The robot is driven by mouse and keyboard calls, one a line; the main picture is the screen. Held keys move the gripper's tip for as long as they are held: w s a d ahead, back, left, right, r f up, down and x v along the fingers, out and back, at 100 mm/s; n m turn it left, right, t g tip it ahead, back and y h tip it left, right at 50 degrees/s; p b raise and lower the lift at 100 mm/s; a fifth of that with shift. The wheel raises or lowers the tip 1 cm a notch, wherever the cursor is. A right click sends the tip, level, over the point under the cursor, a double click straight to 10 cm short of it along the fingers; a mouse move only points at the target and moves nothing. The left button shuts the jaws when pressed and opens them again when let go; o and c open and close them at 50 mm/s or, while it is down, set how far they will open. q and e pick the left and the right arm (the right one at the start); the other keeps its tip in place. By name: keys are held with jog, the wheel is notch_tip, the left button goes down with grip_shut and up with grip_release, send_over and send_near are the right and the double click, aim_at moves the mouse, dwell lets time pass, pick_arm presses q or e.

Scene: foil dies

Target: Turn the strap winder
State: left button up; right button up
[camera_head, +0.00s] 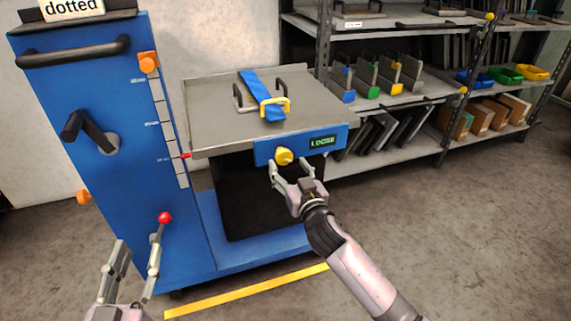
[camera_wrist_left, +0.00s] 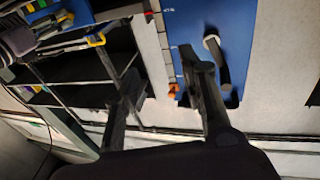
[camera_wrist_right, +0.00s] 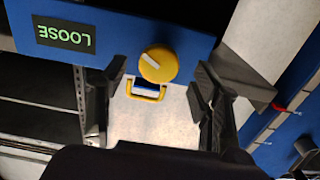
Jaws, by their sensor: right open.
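The strap winder is a yellow round knob (camera_head: 284,156) on the blue front panel of the grey table, beside a display (camera_head: 322,142) reading LOOSE. In the right wrist view the knob (camera_wrist_right: 158,64) has a pale pointer mark and sits just beyond the fingertips. My left gripper (camera_head: 140,255) is open and empty at the lower left, away from the knob.
A blue column (camera_head: 110,150) with a black crank, a red-tipped lever (camera_head: 164,217) and an orange knob (camera_head: 148,62) stands left of the table (camera_head: 205,120). Shelves with bins stand behind right. A yellow floor line (camera_head: 250,290) runs in front; floor at right is clear.

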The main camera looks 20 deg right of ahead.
aim_at(285, 160)
pick_arm(q)
jog(key=shift+s+d+r+t, duration=0.1)
jog(key=shift+r+t, duration=0.4)
jog(key=shift+r, duration=0.25)
jog(key=shift+s+d+r+t, duration=0.1)
jog(key=shift+r+t, duration=0.4)
jog(key=shift+r, duration=0.25)
pick_arm(e)
jog(key=shift+w, duration=1.6)
jog(key=shift+c, duration=0.5)
jog(key=c, duration=1.1)
jog(key=shift+o, duration=0.2)
